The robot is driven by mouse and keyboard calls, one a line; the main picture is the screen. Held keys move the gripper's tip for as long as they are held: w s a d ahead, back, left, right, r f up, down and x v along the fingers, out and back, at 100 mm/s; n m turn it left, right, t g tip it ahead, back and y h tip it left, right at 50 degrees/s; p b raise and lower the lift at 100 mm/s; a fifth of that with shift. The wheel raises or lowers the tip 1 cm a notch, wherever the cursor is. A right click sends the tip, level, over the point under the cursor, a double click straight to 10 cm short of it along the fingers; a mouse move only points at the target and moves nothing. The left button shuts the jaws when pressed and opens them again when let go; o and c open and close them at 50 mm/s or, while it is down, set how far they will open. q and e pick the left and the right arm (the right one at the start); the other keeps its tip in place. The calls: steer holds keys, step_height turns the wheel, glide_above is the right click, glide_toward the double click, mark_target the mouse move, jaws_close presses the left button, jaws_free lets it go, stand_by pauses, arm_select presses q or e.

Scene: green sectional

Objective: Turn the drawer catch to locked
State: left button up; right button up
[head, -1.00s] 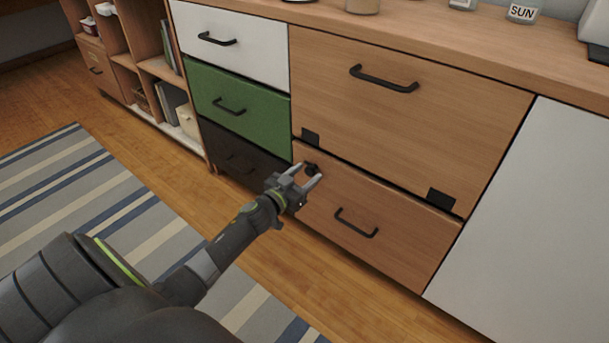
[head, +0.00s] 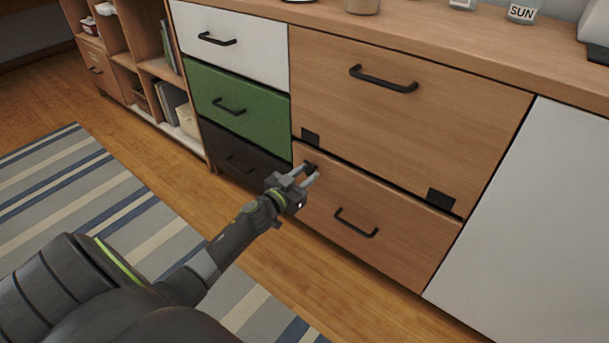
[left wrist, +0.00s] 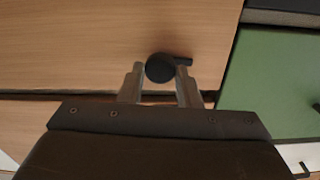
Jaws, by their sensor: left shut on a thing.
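The drawer catch is a small black round knob with a short lever, on the upper left of the lower wooden drawer front (head: 400,222). In the left wrist view the catch (left wrist: 160,68) shows clearly, its lever pointing to the right of that picture. My left gripper (head: 309,171) reaches it from the front left. In the left wrist view the fingers of my left gripper (left wrist: 160,80) stand on either side of the knob, shut on it. In the head view the fingers partly hide the catch. My right gripper is not in view.
The lower drawer's black handle (head: 357,223) is right of my gripper. Above is a larger wooden front with a black handle (head: 383,79). A green drawer (head: 240,102) and a dark drawer (head: 232,157) are to the left. A striped rug (head: 90,200) covers the floor.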

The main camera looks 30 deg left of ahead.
arm_select(q)
steer(key=m, duration=0.8)
steer(key=shift+d+m, duration=0.1)
steer(key=shift+m, duration=0.2)
steer(key=m, duration=0.4)
steer(key=shift+f+m, duration=0.15)
steer(key=shift+m, duration=0.15)
steer(key=shift+m+b, duration=0.4)
steer(key=shift+m, duration=1.5)
steer(key=o, duration=1)
steer(key=shift+d, duration=0.1)
steer(key=shift+c, duration=0.2)
steer(key=shift+s, duration=0.15)
